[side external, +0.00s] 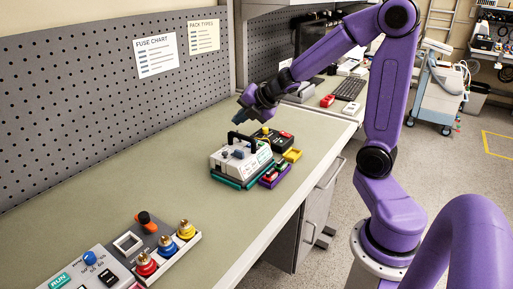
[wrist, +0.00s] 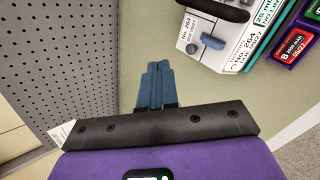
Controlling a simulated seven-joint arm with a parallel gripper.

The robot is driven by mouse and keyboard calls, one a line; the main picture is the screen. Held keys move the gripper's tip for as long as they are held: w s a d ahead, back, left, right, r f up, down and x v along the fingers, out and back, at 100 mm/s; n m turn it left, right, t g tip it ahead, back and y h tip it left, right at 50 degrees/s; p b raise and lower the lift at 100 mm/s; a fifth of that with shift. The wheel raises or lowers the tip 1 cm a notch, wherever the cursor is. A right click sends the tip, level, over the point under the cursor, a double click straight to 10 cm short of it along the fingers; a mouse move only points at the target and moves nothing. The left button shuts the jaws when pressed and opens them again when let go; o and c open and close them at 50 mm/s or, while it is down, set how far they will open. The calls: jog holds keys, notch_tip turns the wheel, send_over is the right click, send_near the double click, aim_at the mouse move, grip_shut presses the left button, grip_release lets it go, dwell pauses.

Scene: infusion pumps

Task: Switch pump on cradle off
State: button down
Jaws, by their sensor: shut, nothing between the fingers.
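The pump (side external: 238,152) is a pale box with a black carry handle and blue-grey controls on top. It sits on a green cradle (side external: 226,180) near the bench's right edge. In the wrist view the pump (wrist: 193,27) is at the top, partly cut off, with a blue-grey lever-like control (wrist: 212,41) and a smaller round one (wrist: 192,48). My gripper (side external: 238,118) is above and behind the pump, apart from it. Its blue fingers (wrist: 155,68) are shut and empty, over bare bench to the left of the pump in the wrist view. The switch's setting cannot be told.
A black-topped device (side external: 271,139), a yellow tray (side external: 292,155) and a purple holder with coloured packs (side external: 273,175) crowd the pump's right side. A panel with coloured knobs (side external: 146,262) stands in front. A pegboard (side external: 90,90) backs the bench. Mid-bench is clear.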

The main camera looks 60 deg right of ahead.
jog(key=d+f+n, duration=0.1)
jog(key=d+n, duration=0.4)
jog(key=d, duration=0.4)
jog(key=shift+d+f+n+y, duration=0.3)
jog(key=shift+f+n+y, duration=0.05)
jog(key=shift+n+y, duration=0.05)
jog(key=shift+s+f, duration=0.1)
send_over(259, 149)
jog(key=shift+d+f, duration=0.1)
jog(key=shift+f, duration=4.2)
jog(key=shift+f, duration=0.1)
jog(key=shift+f, duration=0.35)
jog(key=shift+f, duration=0.45)
jog(key=shift+r, duration=0.9)
